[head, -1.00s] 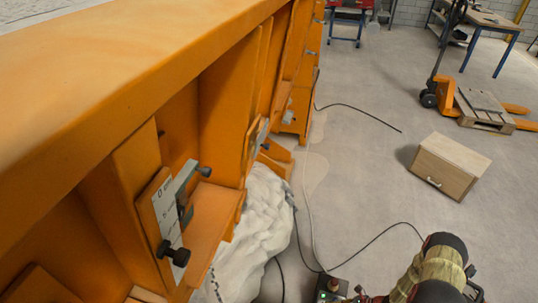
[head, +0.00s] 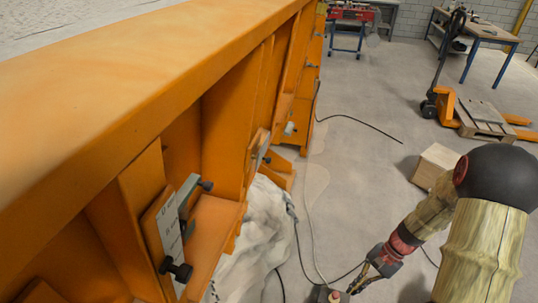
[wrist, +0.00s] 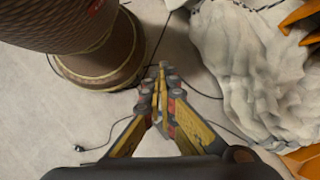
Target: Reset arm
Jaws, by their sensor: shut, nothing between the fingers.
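My gripper (head: 362,280) is at the lower middle of the head view, at the end of my bent arm, which comes in from the lower right. It hangs in the open space to the right of the orange sandbed (head: 130,70). In the wrist view my gripper (wrist: 161,75) points away over the grey floor, its fingers together with nothing between them. A part of my own body fills the upper left of the wrist view.
A white lumpy sack (head: 250,240) lies against the sandbed's base and shows right of my gripper in the wrist view (wrist: 245,70). A wooden box (head: 435,165) sits partly behind my arm. Cables (head: 365,122) cross the floor. An orange pallet jack (head: 447,105) stands farther back.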

